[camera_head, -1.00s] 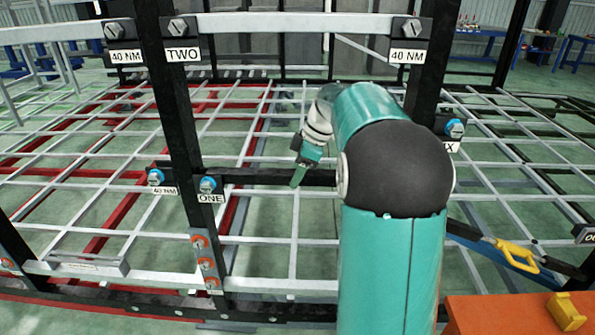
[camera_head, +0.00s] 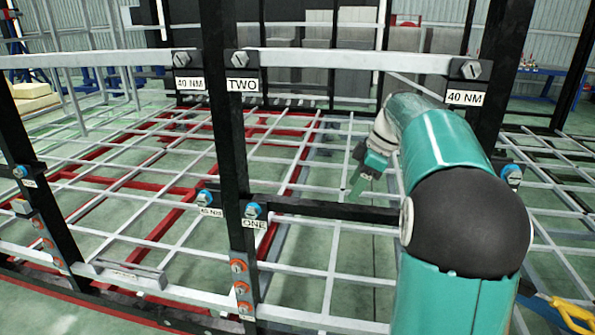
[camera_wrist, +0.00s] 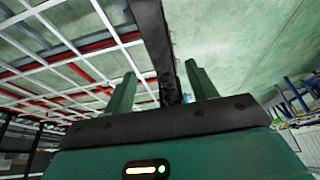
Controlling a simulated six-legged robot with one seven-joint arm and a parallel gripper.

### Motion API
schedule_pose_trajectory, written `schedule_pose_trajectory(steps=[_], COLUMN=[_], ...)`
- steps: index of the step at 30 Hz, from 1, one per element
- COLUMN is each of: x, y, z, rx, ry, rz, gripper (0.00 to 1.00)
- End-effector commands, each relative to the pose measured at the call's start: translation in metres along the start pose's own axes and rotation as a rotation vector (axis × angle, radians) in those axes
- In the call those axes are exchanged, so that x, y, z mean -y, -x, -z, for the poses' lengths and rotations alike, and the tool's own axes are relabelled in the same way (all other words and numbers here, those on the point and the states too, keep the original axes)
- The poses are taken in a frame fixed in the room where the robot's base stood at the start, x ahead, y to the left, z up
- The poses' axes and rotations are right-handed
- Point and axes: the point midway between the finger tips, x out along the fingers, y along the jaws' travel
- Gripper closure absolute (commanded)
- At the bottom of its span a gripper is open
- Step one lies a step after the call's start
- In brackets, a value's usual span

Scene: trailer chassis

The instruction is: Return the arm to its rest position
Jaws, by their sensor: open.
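My arm is the teal one with a black joint, at the right of the head view, bent at the elbow. My gripper (camera_head: 355,184) shows small beyond the elbow, in front of the chassis frame and pointing down to the left. In the wrist view my gripper (camera_wrist: 158,88) shows two green fingers standing apart with nothing held between them. A dark bar (camera_wrist: 158,50) of the frame runs behind the gap between the fingers. Whether the bar touches the gripper cannot be told.
The trailer chassis has black uprights (camera_head: 228,130), a light upper rail (camera_head: 345,60) and a dark crossbar (camera_head: 330,209) near my gripper. Labels read TWO (camera_head: 242,85) and ONE (camera_head: 254,223). A yellow handle (camera_head: 570,314) is at the lower right. Blue tables (camera_head: 545,82) stand far back.

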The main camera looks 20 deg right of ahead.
Motion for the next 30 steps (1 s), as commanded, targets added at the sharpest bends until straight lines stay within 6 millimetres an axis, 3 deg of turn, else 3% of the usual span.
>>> schedule_pose_trajectory(steps=[5,10,15,20,25,30], x=[0.003,0.036,0.100,0.162,0.225,0.283], y=[0.000,0.000,-0.005,-0.015,-0.030,-0.051], z=[0.003,0.029,0.061,0.076,0.078,0.067], rx=[0.004,0.039,0.087,0.101,0.078,0.016], ry=[-0.007,-0.089,-0.251,-0.404,-0.557,-0.700], rz=[-0.002,-0.030,-0.100,-0.182,-0.271,-0.349], gripper=[0.43,0.43,0.43,0.43,0.43,0.43])
